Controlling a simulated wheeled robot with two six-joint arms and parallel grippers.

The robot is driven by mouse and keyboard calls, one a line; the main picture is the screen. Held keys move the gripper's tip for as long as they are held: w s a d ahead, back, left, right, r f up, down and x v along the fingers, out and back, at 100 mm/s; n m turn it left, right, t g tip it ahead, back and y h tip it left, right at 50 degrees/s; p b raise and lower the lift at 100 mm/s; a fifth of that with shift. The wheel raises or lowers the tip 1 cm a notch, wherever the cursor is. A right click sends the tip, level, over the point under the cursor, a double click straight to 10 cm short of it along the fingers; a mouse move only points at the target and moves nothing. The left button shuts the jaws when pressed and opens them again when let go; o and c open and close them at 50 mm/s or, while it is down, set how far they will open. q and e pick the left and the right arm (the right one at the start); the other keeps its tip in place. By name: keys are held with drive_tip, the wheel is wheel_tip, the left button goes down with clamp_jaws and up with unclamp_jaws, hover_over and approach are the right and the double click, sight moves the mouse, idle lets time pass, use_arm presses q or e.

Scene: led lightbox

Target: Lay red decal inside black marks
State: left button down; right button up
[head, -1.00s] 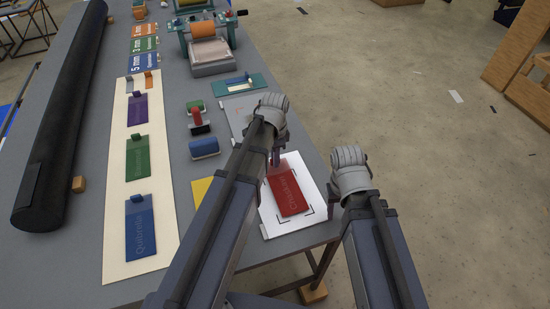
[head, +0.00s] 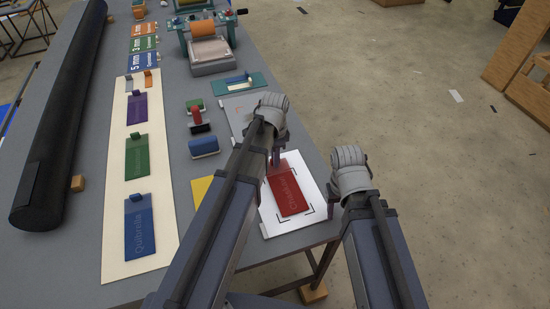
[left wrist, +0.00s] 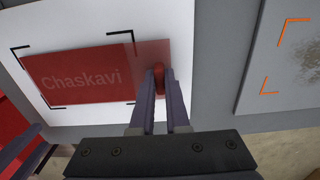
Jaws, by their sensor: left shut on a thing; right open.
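The red decal (head: 289,193), lettered "Chaskavi", is over a white sheet (head: 278,228) at the table's near right corner. In the left wrist view the decal (left wrist: 80,78) is among black corner marks (left wrist: 122,37); its left part is roughly within them and its right end reaches past the right-hand marks. Whether it touches the sheet is hard to tell. My left gripper (left wrist: 159,82) is shut on the red tab at the decal's right end; in the head view its arm hides part of the sheet. My right gripper (head: 337,199) is open and empty, beside the sheet's right edge.
A grey plate with orange corner marks (left wrist: 285,60) lies beside the white sheet. Left of my arm are a blue roller (head: 204,147), a red-handled tool (head: 198,120) and a yellow piece (head: 201,189). A cream strip (head: 115,215) holds several decals. A black roll lies far left.

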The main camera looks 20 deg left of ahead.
use_arm(q)
drive_tip(key=shift+f, duration=0.2)
use_arm(e)
drive_tip(key=shift+f, duration=0.25)
use_arm(q)
drive_tip(key=c, duration=0.8)
unclamp_jaws()
drive_tip(key=shift+c, duration=0.2)
drive_tip(key=shift+r, duration=0.1)
use_arm(e)
drive_tip(key=shift+r, duration=0.15)
use_arm(q)
wheel_tip(320, 180, up, 8)
drive_tip(key=p, duration=0.7)
drive_tip(key=shift+p, duration=0.35)
use_arm(e)
wheel_tip(320, 180, up, 8)
drive_tip(key=shift+f, duration=0.2)
use_arm(q)
drive_tip(key=shift+f, duration=0.2)
